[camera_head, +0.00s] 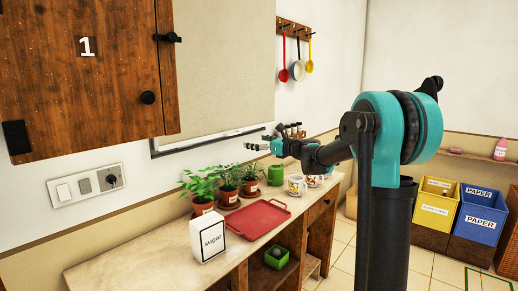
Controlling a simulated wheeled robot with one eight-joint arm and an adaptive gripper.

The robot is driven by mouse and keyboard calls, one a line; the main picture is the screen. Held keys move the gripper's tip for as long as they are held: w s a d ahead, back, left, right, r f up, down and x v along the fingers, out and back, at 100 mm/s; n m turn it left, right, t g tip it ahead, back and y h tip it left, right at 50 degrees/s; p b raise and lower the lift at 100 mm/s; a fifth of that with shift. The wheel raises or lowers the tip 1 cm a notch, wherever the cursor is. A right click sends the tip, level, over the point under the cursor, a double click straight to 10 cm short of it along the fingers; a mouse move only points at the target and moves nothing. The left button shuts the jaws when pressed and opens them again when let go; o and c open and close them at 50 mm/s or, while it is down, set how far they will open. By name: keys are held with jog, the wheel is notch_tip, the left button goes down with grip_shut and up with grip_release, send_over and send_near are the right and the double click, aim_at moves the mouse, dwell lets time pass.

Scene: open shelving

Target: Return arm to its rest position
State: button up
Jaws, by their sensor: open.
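My arm reaches away from the camera toward the far part of the counter. My gripper (257,147) is small at this distance, in front of the lower edge of the pale blind. It is open and appears empty. It is above the level of the potted plants and the green cup, and I cannot tell its exact distance from the wall.
The counter (140,262) holds a white sugar box (208,238), a red tray (258,218), several potted plants (228,187), a green cup (275,175) and mugs (297,185). A wooden cabinet (80,75) hangs upper left. Yellow (435,205) and blue (477,215) bins stand right.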

jog(key=s+d+f+n+g+h, duration=0.2)
jog(key=s+d+f+n+h, duration=0.15)
jog(key=s+f+n, duration=0.55)
jog(key=s+d+f+n+g+h, duration=0.25)
jog(key=s+d+f+n, duration=0.3)
jog(key=s+f, duration=0.75)
jog(key=s+d+f+n+g+h, duration=0.1)
jog(key=s+d+f+n+h, duration=0.3)
jog(key=s+d+f, duration=0.3)
jog(key=s+d+f+n+g+h, duration=0.1)
jog(key=s+d+f+n+h, duration=0.2)
jog(key=s, duration=1.1)
jog(key=d+f+n, duration=0.3)
jog(key=d+f, duration=0.1)
jog(key=shift+s+d+f+h, duration=0.15)
jog(key=shift+d+h, duration=0.15)
jog(key=shift+h, duration=0.1)
jog(key=shift+c, duration=0.4)
